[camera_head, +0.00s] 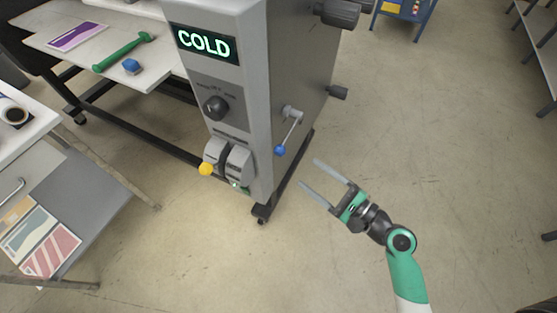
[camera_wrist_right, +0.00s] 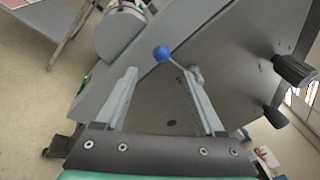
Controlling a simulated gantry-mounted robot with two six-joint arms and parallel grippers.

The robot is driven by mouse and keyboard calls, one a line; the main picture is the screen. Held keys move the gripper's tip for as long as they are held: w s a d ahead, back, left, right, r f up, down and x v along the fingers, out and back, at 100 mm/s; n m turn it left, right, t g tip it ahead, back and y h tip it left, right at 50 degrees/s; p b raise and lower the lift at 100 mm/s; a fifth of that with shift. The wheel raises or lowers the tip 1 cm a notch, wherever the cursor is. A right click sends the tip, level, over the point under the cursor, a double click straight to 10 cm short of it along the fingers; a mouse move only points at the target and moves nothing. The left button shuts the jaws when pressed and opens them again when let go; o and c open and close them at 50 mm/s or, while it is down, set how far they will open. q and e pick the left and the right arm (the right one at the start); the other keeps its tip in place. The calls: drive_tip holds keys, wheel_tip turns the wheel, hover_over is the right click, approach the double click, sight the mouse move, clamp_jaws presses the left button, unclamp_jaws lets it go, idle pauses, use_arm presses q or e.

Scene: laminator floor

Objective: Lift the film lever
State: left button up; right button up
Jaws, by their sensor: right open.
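The laminator (camera_head: 237,80) is a grey cabinet with a lit sign reading COLD. A lever with a blue ball knob (camera_head: 280,150) hangs down at a slant from a pivot on its right side face. My right gripper (camera_head: 310,173) is open and empty, a short way to the right of the blue knob and pointing at it. In the right wrist view the blue knob (camera_wrist_right: 162,53) shows between and beyond the two fingertips, apart from both. Another lever with a yellow knob (camera_head: 206,169) is low on the front panel. My left gripper is out of view.
A dark rotary knob (camera_head: 215,108) is on the front panel. Black rollers or handles (camera_head: 338,92) stick out of the side above the blue-knobbed lever. A shelf (camera_head: 100,50) holds a green tool and a blue block.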

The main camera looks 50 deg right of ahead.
sight(284, 154)
drive_tip(key=w, duration=1.1)
drive_tip(key=shift+w+a+r, duration=0.1)
drive_tip(key=shift+w+r, duration=0.05)
drive_tip(key=shift+w, duration=0.2)
drive_tip(key=shift+c, duration=0.3)
clamp_jaws()
idle(0.6)
